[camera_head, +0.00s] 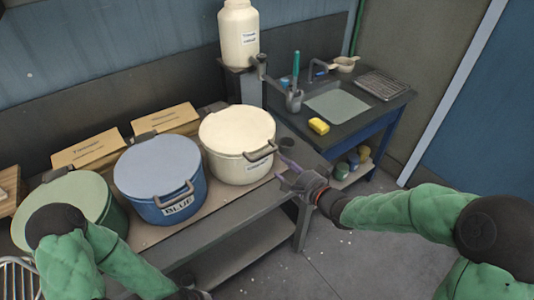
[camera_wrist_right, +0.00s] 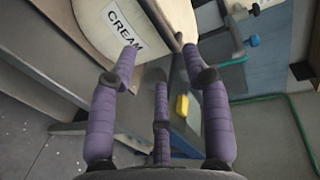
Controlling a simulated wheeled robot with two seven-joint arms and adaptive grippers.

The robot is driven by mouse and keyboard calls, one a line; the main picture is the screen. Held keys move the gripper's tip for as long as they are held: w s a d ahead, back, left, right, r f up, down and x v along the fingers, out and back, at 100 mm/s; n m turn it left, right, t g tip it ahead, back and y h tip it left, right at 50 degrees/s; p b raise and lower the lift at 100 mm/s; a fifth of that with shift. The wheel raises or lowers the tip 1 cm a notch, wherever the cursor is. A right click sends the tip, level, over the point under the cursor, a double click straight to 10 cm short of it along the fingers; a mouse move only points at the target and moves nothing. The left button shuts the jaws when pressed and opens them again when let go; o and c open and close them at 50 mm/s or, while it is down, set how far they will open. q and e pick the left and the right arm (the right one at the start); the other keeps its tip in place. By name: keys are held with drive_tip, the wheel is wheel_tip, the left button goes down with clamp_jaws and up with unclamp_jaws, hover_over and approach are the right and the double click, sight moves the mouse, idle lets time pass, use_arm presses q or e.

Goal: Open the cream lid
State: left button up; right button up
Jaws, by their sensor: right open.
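The cream pot (camera_head: 237,158) stands on the workbench, with its cream lid (camera_head: 236,126) lying flat and closed on top. The lid's dark handle (camera_head: 262,151) is at the front right of its rim. My right gripper (camera_head: 281,168) is open and empty, just right of the pot and a little below the handle. In the right wrist view, the purple fingers (camera_wrist_right: 160,65) are spread, with the pot's CREAM label (camera_wrist_right: 122,25) beyond them. My left arm comes in at the lower left; its gripper (camera_head: 190,294) is mostly cut off by the bottom edge.
A blue pot (camera_head: 160,185) and a green pot (camera_head: 65,200) stand left of the cream pot. Behind are cardboard boxes (camera_head: 88,149). A sink bench (camera_head: 345,108) with a yellow sponge (camera_head: 318,126) is at the back right. The floor in front is open.

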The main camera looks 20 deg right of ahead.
sight(267, 155)
drive_tip(key=b+x, duration=0.2)
drive_tip(key=x, duration=0.8)
drive_tip(key=shift+w+a+b, duration=0.1)
drive_tip(key=shift+w+b, duration=0.15)
drive_tip(key=shift+b, duration=0.15)
clamp_jaws()
